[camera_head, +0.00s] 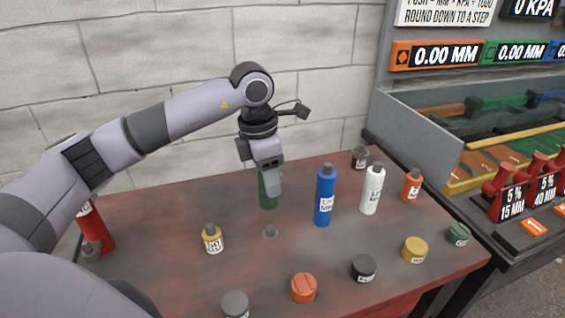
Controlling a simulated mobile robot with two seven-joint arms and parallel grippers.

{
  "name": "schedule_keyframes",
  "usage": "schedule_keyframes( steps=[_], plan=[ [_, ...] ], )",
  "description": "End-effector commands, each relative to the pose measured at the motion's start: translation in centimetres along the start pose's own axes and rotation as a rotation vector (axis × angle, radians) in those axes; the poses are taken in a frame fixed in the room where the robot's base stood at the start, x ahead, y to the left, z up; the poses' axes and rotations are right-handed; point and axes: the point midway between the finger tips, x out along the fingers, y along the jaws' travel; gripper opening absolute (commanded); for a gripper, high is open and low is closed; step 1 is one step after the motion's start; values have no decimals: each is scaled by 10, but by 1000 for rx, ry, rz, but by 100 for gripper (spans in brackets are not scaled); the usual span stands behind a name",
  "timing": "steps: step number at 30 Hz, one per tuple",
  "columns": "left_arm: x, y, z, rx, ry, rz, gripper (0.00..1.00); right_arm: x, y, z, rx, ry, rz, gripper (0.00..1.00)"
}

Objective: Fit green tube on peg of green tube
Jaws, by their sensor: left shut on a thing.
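A tall dark green tube (266,192) stands upright near the middle of the table. My left gripper (269,182) reaches down from above and is shut on it, covering most of its upper part. I cannot tell whether its base touches the table. A short green piece (459,234) sits at the table's right edge. My right gripper is out of view.
A blue tube (325,196) and a white tube (371,190) stand close to the right of the gripper. A small yellow bottle (212,240) stands at left, and a red cylinder (95,228) beyond it. Short coloured pieces line the front. A display bench (420,120) adjoins at right.

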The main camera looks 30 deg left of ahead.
Motion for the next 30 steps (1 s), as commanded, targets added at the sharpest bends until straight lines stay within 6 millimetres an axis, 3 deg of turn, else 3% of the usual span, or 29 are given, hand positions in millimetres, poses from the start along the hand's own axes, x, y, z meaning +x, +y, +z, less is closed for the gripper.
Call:
schedule_keyframes(
  steps=[16,30],
  plan=[
    [-2,0,1,5,8,0,0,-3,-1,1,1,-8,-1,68],
    [38,0,-5,5,8,0,0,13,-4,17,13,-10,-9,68]
  ],
)
